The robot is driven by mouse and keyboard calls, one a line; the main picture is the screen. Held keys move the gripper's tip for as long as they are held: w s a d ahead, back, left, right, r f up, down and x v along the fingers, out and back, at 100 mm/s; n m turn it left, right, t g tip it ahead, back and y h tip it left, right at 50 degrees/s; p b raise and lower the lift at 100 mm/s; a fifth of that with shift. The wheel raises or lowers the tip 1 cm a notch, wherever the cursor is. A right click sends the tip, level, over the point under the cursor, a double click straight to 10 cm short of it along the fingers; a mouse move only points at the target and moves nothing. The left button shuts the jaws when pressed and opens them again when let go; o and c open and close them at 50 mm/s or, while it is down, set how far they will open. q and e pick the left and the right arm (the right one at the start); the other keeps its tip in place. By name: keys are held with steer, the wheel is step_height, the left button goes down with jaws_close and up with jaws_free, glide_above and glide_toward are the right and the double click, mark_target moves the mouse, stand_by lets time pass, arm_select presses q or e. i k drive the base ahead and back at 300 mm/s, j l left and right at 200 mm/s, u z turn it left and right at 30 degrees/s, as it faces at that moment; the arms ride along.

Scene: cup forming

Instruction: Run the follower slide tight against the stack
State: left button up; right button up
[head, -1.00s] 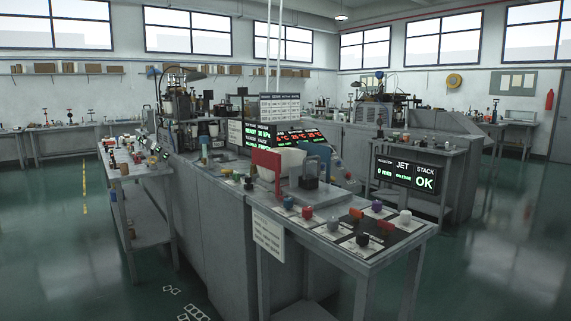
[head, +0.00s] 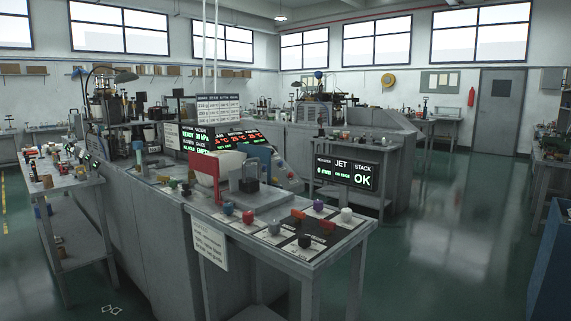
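On the grey bench an upright red plate (head: 206,176) stands at the left end of a pale, rounded shape (head: 231,162), which may be the cup stack. A blue panel (head: 259,154) rises behind the stack's right end. A dark block with a handle-like frame (head: 249,184) sits just in front. I cannot tell which part is the follower slide, nor whether anything touches the stack. A display (head: 346,172) at the right reads "JET" and "STACK OK". Neither of my grippers shows in the head view.
A front table (head: 290,262) carries several coloured knobs on cards. A side table (head: 75,185) with small items stands at the left, and a blue cabinet edge (head: 551,270) is at the lower right. Green floor (head: 440,240) is open on the right.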

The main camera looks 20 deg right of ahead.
mark_target(244, 180)
steer(key=i+j+z, duration=0.15)
steer(key=z, duration=0.2)
steer(key=i+j+z, duration=0.15)
steer(key=z, duration=0.15)
steer(key=i+j+z, duration=0.1)
steer(key=j+z, duration=0.25)
steer(key=i+j+z, duration=0.25)
steer(key=j, duration=0.15)
steer(key=j+z, duration=0.3)
steer(key=i+j+z, duration=0.1)
steer(key=j+z, duration=0.35)
steer(key=j, duration=3.55)
